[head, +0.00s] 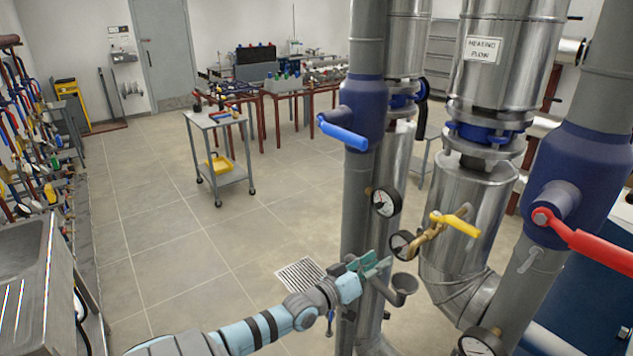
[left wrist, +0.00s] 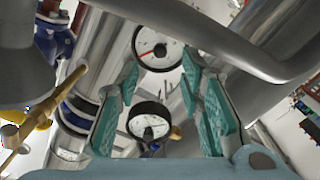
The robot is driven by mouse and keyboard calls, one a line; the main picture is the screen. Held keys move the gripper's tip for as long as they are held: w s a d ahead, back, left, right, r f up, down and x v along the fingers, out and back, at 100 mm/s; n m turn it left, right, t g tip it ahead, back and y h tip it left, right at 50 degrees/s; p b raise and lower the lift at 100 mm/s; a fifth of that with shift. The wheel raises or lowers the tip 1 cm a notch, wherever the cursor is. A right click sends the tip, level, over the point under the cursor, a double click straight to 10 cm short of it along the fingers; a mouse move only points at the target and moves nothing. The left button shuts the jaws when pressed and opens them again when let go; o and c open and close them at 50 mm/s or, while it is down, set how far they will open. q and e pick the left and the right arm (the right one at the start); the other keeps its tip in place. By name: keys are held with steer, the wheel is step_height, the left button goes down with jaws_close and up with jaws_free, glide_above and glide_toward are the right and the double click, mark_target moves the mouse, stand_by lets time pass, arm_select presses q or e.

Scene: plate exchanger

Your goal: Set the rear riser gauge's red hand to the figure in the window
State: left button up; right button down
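Two round white-faced, dark-rimmed gauges stand by the grey riser pipe: an upper one (head: 385,202) and a lower one (head: 403,244) beside brass fittings. My left gripper (head: 379,264) is just below them, its teal fingers apart and empty. In the left wrist view a larger gauge with a red hand (left wrist: 158,47) lies beyond the open left gripper (left wrist: 160,78), and a smaller gauge (left wrist: 150,120) shows between the fingers. I cannot tell surely which gauge matches which across views. No figure in a window is readable. My right gripper is out of view.
A yellow valve handle (head: 455,222), blue handle (head: 343,135) and red handle (head: 590,245) jut from the pipes. Another gauge (head: 480,342) is low at right. The floor at left is open around a trolley (head: 222,177).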

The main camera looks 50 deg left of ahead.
arm_select(q)
steer(key=s, duration=0.8)
steer(key=s+a+f+m+g+y+b, duration=0.1)
steer(key=s+f+g+b, duration=0.1)
steer(key=f, duration=1.1)
steer(key=s+a+f+m+g+b, duration=0.1)
steer(key=s+f+g+b, duration=0.2)
steer(key=f, duration=1.1)
steer(key=s+b, duration=0.1)
steer(key=s, duration=0.2)
steer(key=shift+f+y+b, duration=0.15)
steer(key=shift+y+b, duration=0.2)
steer(key=shift+y, duration=0.05)
steer(key=shift+s+g, duration=0.1)
steer(key=shift+g, duration=0.2)
